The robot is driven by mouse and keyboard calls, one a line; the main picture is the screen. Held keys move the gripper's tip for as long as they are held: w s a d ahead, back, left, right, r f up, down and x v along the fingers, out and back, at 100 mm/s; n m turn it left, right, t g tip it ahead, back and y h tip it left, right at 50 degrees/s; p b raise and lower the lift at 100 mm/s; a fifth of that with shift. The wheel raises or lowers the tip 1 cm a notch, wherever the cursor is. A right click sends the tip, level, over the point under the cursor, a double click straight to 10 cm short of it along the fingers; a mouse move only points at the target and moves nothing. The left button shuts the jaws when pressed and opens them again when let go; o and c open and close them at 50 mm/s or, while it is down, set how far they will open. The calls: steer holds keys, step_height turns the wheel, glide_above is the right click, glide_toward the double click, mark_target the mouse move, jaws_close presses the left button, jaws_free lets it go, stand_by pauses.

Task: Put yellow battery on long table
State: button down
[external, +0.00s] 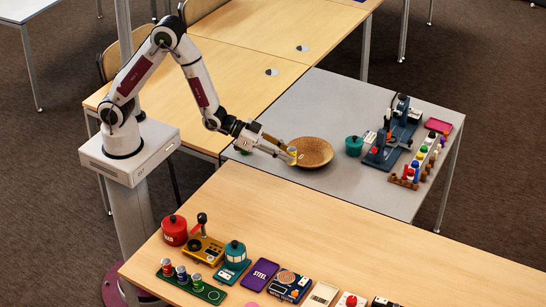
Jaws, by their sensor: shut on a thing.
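My gripper (286,153) reaches over the grey table (310,104) at the left side of a round brown bowl (316,150). It is shut on a small yellow thing (293,159), which looks like the yellow battery. The battery is small and partly covered by the fingers. Whether it is clear of the bowl's rim I cannot tell. A long wooden table (345,225) runs across the front, with its middle bare and a row of objects along its near edge.
On the grey table stand a teal pot (354,146), a blue device (388,148), a rack of coloured pegs (418,168) and a pink tray (438,126). On the front table are a red pot (174,230), a yellow device (206,251) and a purple box (260,275).

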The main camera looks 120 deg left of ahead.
steer(key=s+a+f+n+g+y, duration=0.1)
steer(key=a+f+n+y, duration=0.1)
steer(key=a, duration=1.3)
steer(key=s+a+f+n+g+y, duration=0.1)
steer(key=a+f, duration=0.3)
steer(key=a, duration=1.1)
steer(key=s+a+f+n+g+y, duration=0.1)
steer(key=a+f+n+y, duration=0.1)
steer(key=a, duration=1.3)
steer(key=shift+s+a+f+n+y, duration=0.2)
steer(key=shift+s+f+n+y, duration=0.2)
steer(key=shift+f, duration=0.15)
steer(key=shift+f, duration=0.1)
steer(key=shift+f, duration=3.05)
steer(key=shift+f, duration=0.1)
steer(key=shift+f, duration=1.75)
